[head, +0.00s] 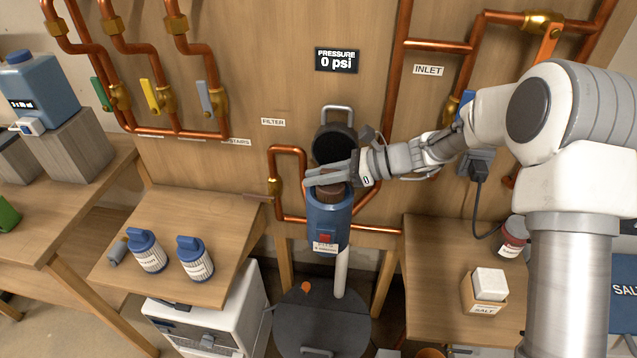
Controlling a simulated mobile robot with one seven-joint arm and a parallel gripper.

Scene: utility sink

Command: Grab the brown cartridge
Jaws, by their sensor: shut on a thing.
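The brown cartridge (333,193) shows as a small brown patch at the open top of the blue filter housing (328,218). Most of it is hidden by the housing wall and my fingers. My gripper (326,178) reaches in from the right, its fingers over the housing mouth, and is shut on the brown cartridge. The black round lid (335,144) with a metal handle stands tilted open behind the housing, just above my fingers.
Copper pipes (275,165) run close on both sides of the housing. Two white bottles with blue caps (147,252) stand on the left shelf. A dark round drum lid (322,320) lies below.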

